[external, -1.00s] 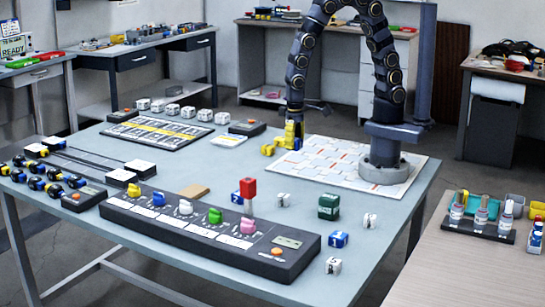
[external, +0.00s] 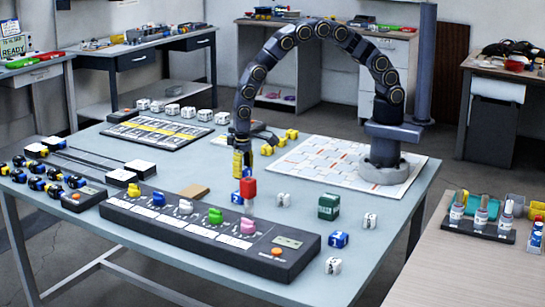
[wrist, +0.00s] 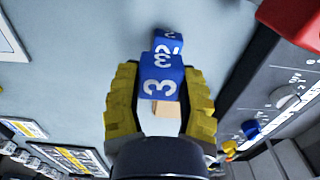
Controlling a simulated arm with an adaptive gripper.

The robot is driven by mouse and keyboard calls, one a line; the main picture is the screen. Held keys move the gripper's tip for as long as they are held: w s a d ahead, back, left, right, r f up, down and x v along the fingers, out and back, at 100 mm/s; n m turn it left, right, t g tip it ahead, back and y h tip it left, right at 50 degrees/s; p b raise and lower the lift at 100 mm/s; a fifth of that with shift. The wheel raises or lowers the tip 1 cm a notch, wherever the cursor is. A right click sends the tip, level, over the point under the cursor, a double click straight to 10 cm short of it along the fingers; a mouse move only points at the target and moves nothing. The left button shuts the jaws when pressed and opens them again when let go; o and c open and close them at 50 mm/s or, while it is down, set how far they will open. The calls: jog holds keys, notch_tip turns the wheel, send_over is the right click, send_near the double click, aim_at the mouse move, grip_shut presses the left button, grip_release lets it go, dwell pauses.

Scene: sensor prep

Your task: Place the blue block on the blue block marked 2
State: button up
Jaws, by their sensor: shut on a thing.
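My gripper (external: 242,174) points down over the table, just above a blue block (external: 237,198) beside the red-topped post. In the wrist view, its yellow fingers (wrist: 160,88) are shut on a blue block (wrist: 161,76) with a white 3 on the faces that show. The other blue block, marked 2 (wrist: 168,41), shows partly behind the held one and is largely covered by it. I cannot tell whether the two touch. Another blue block with a white mark (external: 338,240) sits at the right front of the table.
The red-topped post (external: 248,190) stands very close to the right of my gripper. The dark control panel (external: 205,238) with coloured knobs lies in front. A green block (external: 328,206) and white blocks (external: 283,199) stand to the right. Yellow blocks (external: 267,150) are behind.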

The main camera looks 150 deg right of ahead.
jog(key=shift+w+d+f, duration=0.35)
jog(key=shift+w+f, duration=0.05)
jog(key=shift+f, duration=1.85)
jog(key=shift+f, duration=0.1)
jog(key=o, duration=0.9)
